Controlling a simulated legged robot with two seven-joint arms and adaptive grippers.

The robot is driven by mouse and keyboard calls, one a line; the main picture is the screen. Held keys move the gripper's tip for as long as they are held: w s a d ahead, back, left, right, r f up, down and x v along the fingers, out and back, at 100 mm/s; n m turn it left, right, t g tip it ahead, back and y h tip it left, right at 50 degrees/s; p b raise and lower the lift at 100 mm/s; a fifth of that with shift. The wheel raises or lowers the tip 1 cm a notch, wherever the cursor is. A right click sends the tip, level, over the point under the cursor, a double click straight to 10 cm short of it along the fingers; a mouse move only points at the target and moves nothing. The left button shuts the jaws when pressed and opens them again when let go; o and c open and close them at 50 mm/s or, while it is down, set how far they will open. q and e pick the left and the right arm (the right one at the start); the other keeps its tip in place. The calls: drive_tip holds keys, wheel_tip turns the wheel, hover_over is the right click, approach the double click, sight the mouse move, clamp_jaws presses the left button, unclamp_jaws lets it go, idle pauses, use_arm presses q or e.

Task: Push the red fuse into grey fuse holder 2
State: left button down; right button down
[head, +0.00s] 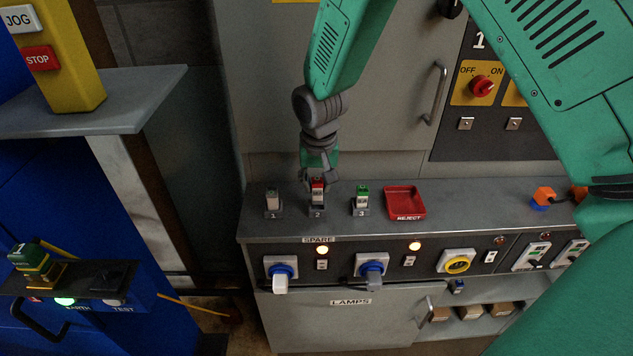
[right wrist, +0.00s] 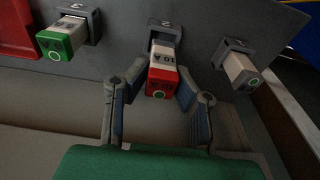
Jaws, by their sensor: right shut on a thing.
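The red fuse (head: 317,187) has a red cap and a white body. It stands upright at grey fuse holder 2 (head: 317,210), the middle of three on the grey ledge. In the right wrist view the red fuse (right wrist: 163,79) has its white end at the mouth of holder 2 (right wrist: 165,29); how deep it sits I cannot tell. My right gripper (head: 318,178) comes down from above and is shut on the red fuse, one finger on each side. The right gripper's fingers also show in the right wrist view (right wrist: 160,95). My left gripper is not in view.
A pale fuse (head: 272,200) stands at holder 1 on the left, and a green-capped fuse (head: 362,195) at holder 3 on the right. A red REJECT tray (head: 405,202) lies further right. A cabinet door rises behind.

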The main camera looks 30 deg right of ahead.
drive_tip(key=shift+f+b, duration=0.5)
drive_tip(key=shift+f, duration=0.35)
drive_tip(key=shift+r+p, duration=0.1)
drive_tip(key=shift+p, duration=1)
idle(1.2)
drive_tip(key=shift+f, duration=0.55)
idle(0.4)
drive_tip(key=c, duration=1.3)
unclamp_jaws()
drive_tip(key=shift+r, duration=0.45)
drive_tip(key=r, duration=0.3)
drive_tip(key=s+r, duration=0.1)
drive_tip(key=r, duration=0.6)
drive_tip(key=shift+s+a+r, duration=0.2)
drive_tip(key=shift+a+r, duration=0.2)
